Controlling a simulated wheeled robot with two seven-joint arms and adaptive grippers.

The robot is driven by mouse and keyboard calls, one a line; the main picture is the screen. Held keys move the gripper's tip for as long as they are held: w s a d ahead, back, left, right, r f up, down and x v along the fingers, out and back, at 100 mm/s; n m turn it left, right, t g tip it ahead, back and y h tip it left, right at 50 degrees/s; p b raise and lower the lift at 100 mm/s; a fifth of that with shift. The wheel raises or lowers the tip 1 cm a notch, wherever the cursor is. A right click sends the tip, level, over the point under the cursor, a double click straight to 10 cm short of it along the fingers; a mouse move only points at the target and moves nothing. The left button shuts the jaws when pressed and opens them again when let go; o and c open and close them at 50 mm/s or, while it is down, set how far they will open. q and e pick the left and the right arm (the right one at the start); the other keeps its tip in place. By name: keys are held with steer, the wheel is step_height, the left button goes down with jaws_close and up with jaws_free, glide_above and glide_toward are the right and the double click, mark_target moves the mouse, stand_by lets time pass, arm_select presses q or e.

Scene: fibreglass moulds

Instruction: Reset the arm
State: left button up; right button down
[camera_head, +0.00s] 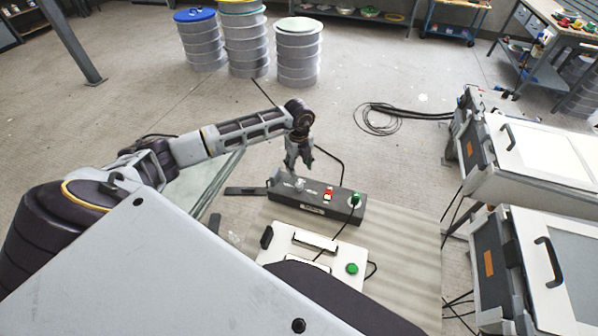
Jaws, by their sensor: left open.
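My left arm (240,133) reaches in from the left over the floor and bends down at the wrist. My left gripper (299,160) points down, open and empty, above the left end of a dark control box (312,206). The box carries a red switch (328,193) and a green knob (355,199). I cannot tell whether the fingertips touch the box. My right gripper is not in view.
A white panel (290,245) with a green button (352,269) lies in front of the box. White-lidded machines (525,160) stand at the right. Barrels (298,55) stand at the back. Coiled black cable (380,118) lies on the floor. Open floor lies between.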

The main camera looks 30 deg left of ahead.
arm_select(q)
steer(key=shift+r, duration=0.5)
steer(key=shift+s+f, duration=0.1)
stand_by(0.3)
